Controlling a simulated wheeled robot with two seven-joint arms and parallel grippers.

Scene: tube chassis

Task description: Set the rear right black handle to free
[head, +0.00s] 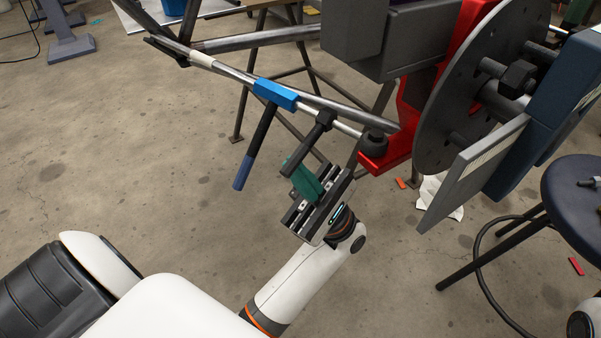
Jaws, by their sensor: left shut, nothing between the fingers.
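A black handle (308,147) hangs from a silver tube at upper centre, angled down to the left. Another black handle (258,140) with a dark blue end hangs beside it, below a bright blue block (275,94) on the tube. I cannot tell from this view which handle is the rear right one. My left gripper (293,168) is just below the nearer handle, its green fingers shut and empty. The fingertips look close to the handle's lower end; whether they touch is unclear.
A red bracket (408,125) and a large dark disc (470,85) stand right of the tubes (255,44). A grey panel (470,175) juts out below the disc. A dark stool (575,200) is at far right. The floor at left is open.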

